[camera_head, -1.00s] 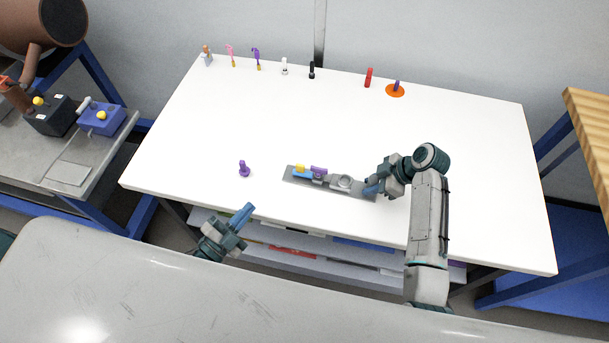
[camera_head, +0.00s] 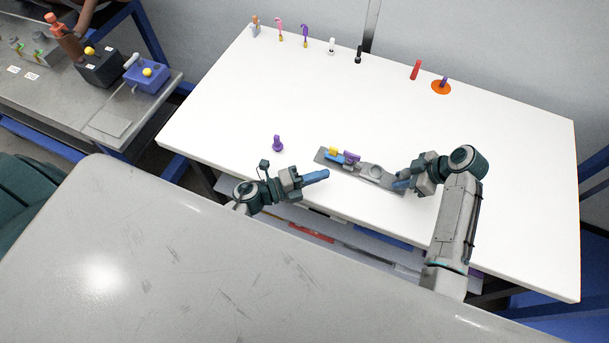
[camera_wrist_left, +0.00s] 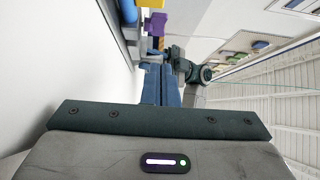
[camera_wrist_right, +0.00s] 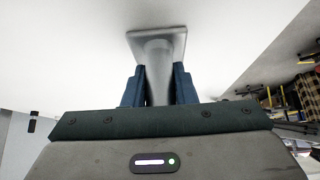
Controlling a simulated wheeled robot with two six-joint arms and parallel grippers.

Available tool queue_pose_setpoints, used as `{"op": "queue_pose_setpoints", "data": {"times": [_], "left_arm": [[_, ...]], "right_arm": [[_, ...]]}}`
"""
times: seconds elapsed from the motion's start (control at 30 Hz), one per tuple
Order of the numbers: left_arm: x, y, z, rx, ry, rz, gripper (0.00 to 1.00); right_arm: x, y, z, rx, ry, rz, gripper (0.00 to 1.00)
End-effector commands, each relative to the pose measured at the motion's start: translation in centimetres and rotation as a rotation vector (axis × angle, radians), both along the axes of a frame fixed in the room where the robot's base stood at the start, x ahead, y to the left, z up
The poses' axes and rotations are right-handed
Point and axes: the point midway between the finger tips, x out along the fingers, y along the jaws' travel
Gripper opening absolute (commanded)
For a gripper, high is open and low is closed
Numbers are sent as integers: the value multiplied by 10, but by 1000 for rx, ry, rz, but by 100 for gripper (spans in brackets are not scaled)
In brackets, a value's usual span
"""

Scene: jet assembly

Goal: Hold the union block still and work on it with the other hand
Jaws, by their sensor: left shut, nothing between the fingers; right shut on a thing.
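A long grey base (camera_head: 325,160) lies near the table's front edge, with a blue piece (camera_head: 336,157), a yellow piece (camera_head: 334,150) and a purple piece (camera_head: 352,157) at its left end and a round grey part (camera_head: 376,171) farther right. I cannot tell which part is the union block. My right gripper (camera_head: 402,181) is at the base's right end; the right wrist view shows it shut on a grey post (camera_wrist_right: 158,70) with a square plate. My left gripper (camera_head: 326,174) is shut and empty, pointing right beside the base's front-left edge. The coloured pieces also show in the left wrist view (camera_wrist_left: 155,22).
A purple peg-like part (camera_head: 278,144) stands on the white table (camera_head: 240,110), left of the base. Several small parts line the back edge, including a red one (camera_head: 416,69) and an orange disc (camera_head: 441,87). The table's middle is clear. A grey surface (camera_head: 200,260) lies in front.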

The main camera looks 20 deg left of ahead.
Motion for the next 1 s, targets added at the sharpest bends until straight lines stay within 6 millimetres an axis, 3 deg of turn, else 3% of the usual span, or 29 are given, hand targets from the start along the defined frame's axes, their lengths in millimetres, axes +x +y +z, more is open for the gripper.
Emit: {"op": "queue_pose_setpoints", "data": {"times": [0.17,0.4,1.0], "left_arm": [[26,-28,1,-4,-1,1,0],[57,-26,0,-1,0,1,0],[72,-19,0,1,0,0,0]], "right_arm": [[-2,-1,-4,-3,5,0,0],[-2,-1,-4,-3,5,1,0],[-1,-1,-3,-3,4,0,0]]}}
